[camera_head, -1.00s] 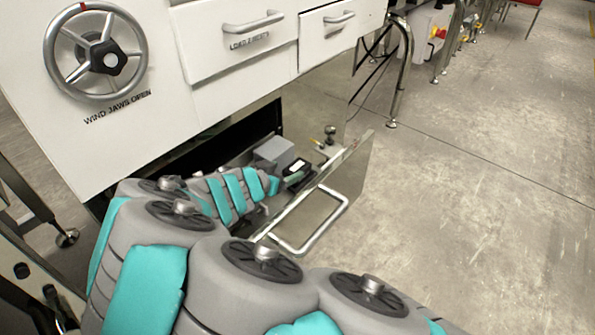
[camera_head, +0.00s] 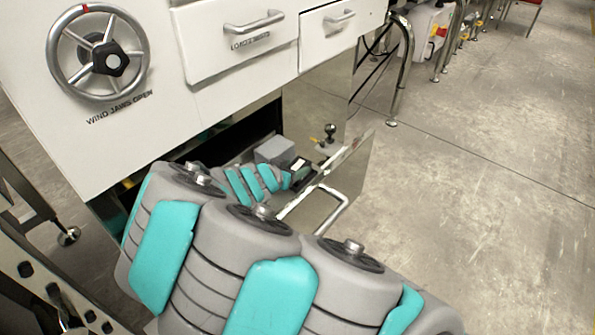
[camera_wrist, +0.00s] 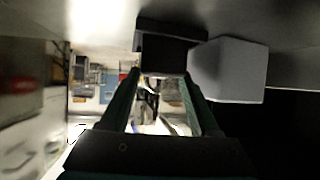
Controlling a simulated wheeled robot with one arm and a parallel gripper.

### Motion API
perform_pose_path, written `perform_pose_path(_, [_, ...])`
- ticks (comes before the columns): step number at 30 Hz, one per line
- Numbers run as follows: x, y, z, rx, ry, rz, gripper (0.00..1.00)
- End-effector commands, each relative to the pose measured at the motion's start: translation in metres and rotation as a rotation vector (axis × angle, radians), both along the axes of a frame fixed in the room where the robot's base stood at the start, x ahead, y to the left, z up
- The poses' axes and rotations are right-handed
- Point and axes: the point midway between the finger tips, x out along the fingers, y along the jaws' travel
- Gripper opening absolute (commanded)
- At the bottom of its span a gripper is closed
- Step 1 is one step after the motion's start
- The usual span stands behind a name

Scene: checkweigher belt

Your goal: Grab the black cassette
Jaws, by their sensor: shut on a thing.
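The black cassette (camera_wrist: 170,38) is at the tips of my gripper (camera_wrist: 163,75) in the wrist view. The two dark green fingers reach up to its near face and are shut on it. In the head view the cassette (camera_head: 301,163) is a small dark block with a pale patch, inside the open lower drawer (camera_head: 350,172). My gripper (camera_head: 290,179) is beside it, mostly hidden by my grey and teal arm. Whether the cassette is clear of the drawer floor cannot be told.
A grey box (camera_head: 273,151) stands beside the cassette in the drawer, and shows close on its right in the wrist view (camera_wrist: 228,70). A small ball-topped post (camera_head: 330,131) stands behind. The drawer's front handle (camera_head: 325,207) is close to my arm. Floor at right is clear.

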Motion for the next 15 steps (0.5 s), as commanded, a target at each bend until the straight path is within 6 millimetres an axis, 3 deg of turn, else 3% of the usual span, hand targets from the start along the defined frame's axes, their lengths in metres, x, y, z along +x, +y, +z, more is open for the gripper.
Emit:
perform_pose_path(2, [-0.0001, 0.0002, -0.0003, 0.000, 0.001, 0.000, 0.38])
perform_pose_path(12, [-0.0001, 0.0003, -0.0004, 0.000, 0.001, 0.000, 0.00])
perform_pose_path(15, [-0.0001, 0.0005, -0.0003, 0.001, 0.001, 0.001, 0.00])
